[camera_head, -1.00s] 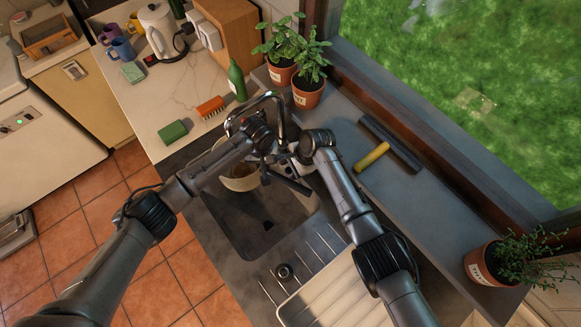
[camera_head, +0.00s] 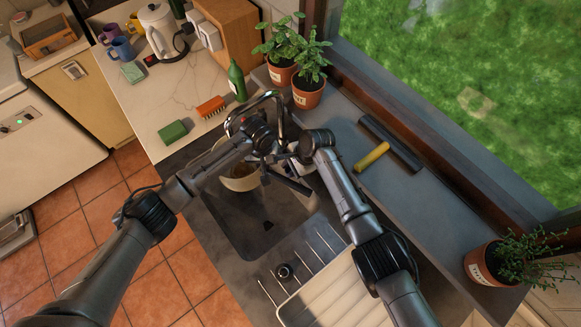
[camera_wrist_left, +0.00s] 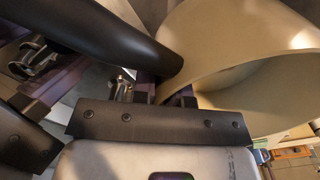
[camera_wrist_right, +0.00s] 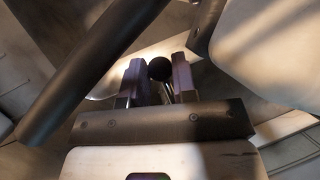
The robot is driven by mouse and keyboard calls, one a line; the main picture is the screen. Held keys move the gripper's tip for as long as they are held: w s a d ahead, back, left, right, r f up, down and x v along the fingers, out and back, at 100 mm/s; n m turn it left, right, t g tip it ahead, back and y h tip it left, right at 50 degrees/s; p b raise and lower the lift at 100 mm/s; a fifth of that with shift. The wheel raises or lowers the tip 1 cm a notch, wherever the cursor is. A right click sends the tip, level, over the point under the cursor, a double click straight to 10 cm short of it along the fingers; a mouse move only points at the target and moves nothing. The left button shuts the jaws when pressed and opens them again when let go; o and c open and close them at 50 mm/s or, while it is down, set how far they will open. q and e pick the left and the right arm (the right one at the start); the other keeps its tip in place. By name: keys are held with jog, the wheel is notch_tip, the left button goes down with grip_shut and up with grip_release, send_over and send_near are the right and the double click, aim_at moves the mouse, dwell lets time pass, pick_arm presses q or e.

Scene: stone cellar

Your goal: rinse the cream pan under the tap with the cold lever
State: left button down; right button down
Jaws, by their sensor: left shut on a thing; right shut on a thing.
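The cream pan (camera_head: 240,181) is in the sink (camera_head: 278,232), at its tap end, partly hidden by my left arm. In the left wrist view the pan (camera_wrist_left: 258,55) fills the upper right, with its dark handle (camera_wrist_left: 125,40) running to the upper left. My left gripper (camera_wrist_left: 165,92) is shut on the pan, beside its wall; the exact grip spot is partly hidden. The chrome tap (camera_head: 279,108) arches behind my wrists. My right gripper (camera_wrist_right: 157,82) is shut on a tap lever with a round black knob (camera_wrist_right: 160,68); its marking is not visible. I see no clear water stream.
A green sponge (camera_head: 172,132), an orange brush (camera_head: 211,107) and a green bottle (camera_head: 237,79) stand left of the tap. Potted plants (camera_head: 308,92) and a yellow roll (camera_head: 372,156) are on the sill side. A ribbed drainboard (camera_head: 330,292) lies in front.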

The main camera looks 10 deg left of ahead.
jog(key=shift+s+d+n+g, duration=0.25)
jog(key=shift+d+n, duration=0.1)
jog(key=shift+n, duration=0.3)
jog(key=shift+s+d+n+g, duration=0.15)
jog(key=shift+d+n+g, duration=0.15)
jog(key=shift+n, duration=0.35)
jog(key=c, duration=0.9)
grip_release()
notch_tip(320, 180, up, 10)
jog(key=shift+r, duration=0.1)
